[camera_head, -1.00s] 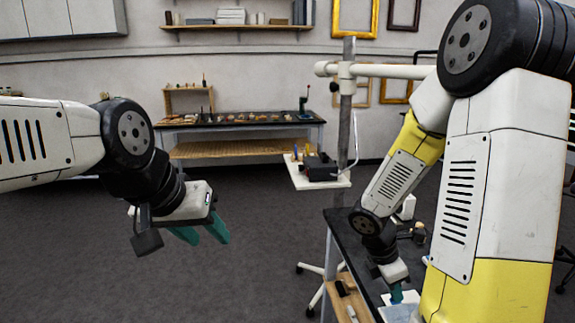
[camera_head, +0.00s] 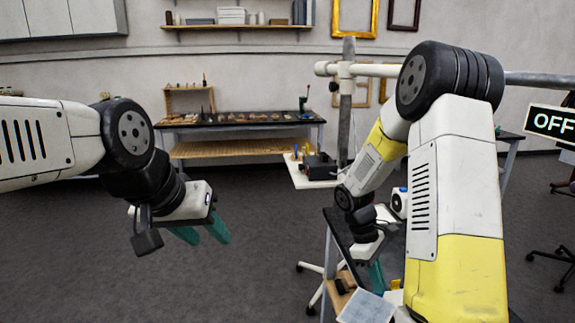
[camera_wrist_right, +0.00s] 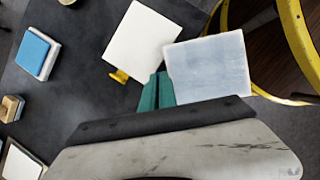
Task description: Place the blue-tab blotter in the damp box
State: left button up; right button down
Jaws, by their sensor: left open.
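My right gripper (camera_wrist_right: 157,90) has its teal fingers closed together at the near corner of a pale blue-grey square sheet (camera_wrist_right: 210,66), which appears to be the blotter. No blue tab shows; the fingers may cover it. In the head view the sheet (camera_head: 366,307) hangs out by the right gripper (camera_head: 375,277), at the near end of the dark bench. A white sheet with a yellow tab (camera_wrist_right: 142,44) lies on the bench beside it. My left gripper (camera_head: 203,235) is open and empty over the floor. I cannot make out a damp box for certain.
The dark bench top (camera_wrist_right: 85,95) holds a blue-topped white block (camera_wrist_right: 38,52) and a small wooden block (camera_wrist_right: 11,108). A yellow curved rim (camera_wrist_right: 297,45) is close on the right. A white stand tray (camera_head: 309,178) and a back table (camera_head: 240,121) are farther off.

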jog(key=w+a+f+m+g+y, duration=0.1)
jog(key=w+a+f+m+y, duration=0.2)
jog(key=w+a+m, duration=0.3)
jog(key=shift+a+m+g+y, duration=0.35)
jog(key=shift+a+m, duration=0.55)
jog(key=shift+m, duration=1.3)
